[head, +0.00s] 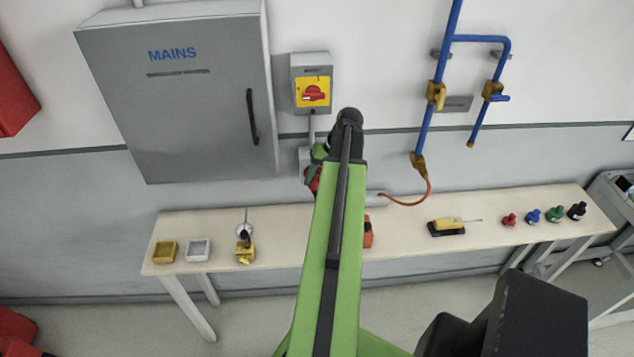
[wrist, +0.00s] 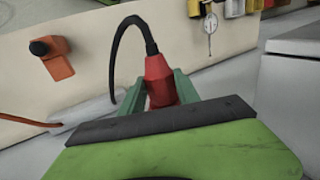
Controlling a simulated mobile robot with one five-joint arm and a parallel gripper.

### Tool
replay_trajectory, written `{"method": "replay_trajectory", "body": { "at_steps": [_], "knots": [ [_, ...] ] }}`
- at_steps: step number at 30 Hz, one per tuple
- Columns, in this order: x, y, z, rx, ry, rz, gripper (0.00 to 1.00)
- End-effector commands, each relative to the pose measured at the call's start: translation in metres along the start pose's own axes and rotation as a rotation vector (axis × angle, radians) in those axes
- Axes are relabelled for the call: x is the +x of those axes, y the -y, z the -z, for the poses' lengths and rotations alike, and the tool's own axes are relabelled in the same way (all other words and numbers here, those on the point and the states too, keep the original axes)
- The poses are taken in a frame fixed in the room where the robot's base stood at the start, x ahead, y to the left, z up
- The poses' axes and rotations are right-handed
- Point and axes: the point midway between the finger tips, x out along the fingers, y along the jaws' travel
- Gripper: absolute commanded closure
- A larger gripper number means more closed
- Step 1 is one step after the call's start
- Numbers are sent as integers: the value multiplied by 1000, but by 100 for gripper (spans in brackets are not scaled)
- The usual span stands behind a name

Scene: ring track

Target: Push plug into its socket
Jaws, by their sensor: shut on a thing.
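The red plug (wrist: 158,80) with a black cable (wrist: 118,55) sits between the green fingers of my gripper (wrist: 162,92) in the wrist view. The gripper is shut on it. In the head view a part of the red plug (head: 313,180) shows left of my arm, by my gripper (head: 319,153). A grey box, probably the socket (head: 304,157), is on the wall under the rotary switch, just left of my gripper. My arm hides much of it. I cannot tell whether the plug touches it.
The bench (head: 400,240) below bears a yellow tray (head: 165,251), a white tray (head: 198,250), a dial gauge (head: 245,233), a yellow tool (head: 450,224) and several coloured knobs. The MAINS cabinet (head: 180,95) is left, the rotary switch (head: 313,92) above, blue pipes (head: 436,100) right.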

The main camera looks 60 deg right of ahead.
Motion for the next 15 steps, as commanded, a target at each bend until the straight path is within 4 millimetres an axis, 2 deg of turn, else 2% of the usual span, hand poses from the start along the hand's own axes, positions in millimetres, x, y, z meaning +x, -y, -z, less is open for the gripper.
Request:
{"method": "replay_trajectory", "body": {
  "at_steps": [1, 2, 6, 7, 15],
  "knots": [
    [0, 0, 2, 0, 0, 0, 100],
    [0, 0, 1, 0, 0, 0, 58],
    [0, 0, 1, 0, 0, 0, 40],
    [0, 0, 1, 0, 0, 0, 37],
    [0, 0, 1, 0, 0, 0, 37]
  ]
}}
